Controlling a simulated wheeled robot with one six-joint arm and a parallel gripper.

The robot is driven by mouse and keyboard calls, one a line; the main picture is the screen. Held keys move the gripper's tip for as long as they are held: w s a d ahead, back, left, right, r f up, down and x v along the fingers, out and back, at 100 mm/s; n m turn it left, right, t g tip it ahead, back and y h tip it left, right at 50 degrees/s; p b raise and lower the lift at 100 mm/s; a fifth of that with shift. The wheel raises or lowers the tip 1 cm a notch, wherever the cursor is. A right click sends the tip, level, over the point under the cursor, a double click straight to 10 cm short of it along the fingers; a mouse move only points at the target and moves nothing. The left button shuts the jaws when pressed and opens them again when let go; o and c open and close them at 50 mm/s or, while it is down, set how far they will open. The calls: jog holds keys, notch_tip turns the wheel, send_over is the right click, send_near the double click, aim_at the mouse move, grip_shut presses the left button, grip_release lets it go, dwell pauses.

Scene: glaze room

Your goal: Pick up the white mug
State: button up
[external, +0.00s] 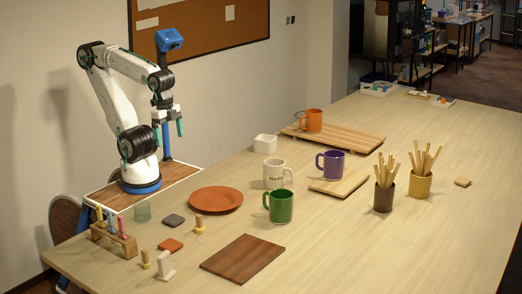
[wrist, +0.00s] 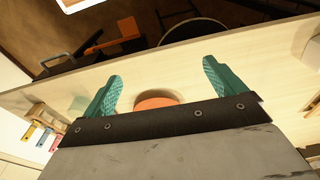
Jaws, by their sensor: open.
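The white mug (external: 274,174) stands upright on the table (external: 335,240) in the external view, with some dark lettering on its front and its handle to the right. The green mug (external: 280,206) stands just in front of it. My gripper (external: 172,122) is open and empty, raised above the left end of the table, well to the left of the white mug. The wrist view shows my two teal fingers (wrist: 163,86) spread apart with nothing between them. The white mug is not seen in the wrist view.
A purple mug (external: 332,165) stands right of the white mug, and a terracotta plate (external: 216,199) lies to its left. A white bowl (external: 265,144) and an orange mug (external: 312,120) on a slatted board (external: 340,139) are behind. Cups of sticks (external: 385,197) stand right. The front right is clear.

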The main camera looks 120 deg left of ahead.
jog(key=w+a+f+m+y, duration=0.2)
jog(key=w+a+m+y, duration=0.85)
jog(key=w+a, duration=0.4)
jog(key=m+t, duration=0.7)
jog(key=m, duration=0.8)
send_near(276, 168)
jog(key=a+f, duration=0.1)
jog(key=s+a+f, duration=0.1)
jog(key=a, duration=0.1)
jog(key=a+f, duration=0.1)
jog(key=a, duration=0.1)
jog(key=shift+s, duration=0.2)
jog(key=shift+w+a+f, duration=0.1)
jog(key=shift+w, duration=0.15)
jog(key=x, duration=0.7)
jog(key=shift+w+a, duration=0.2)
jog(key=shift+r, duration=0.2)
jog(key=c, duration=1.2)
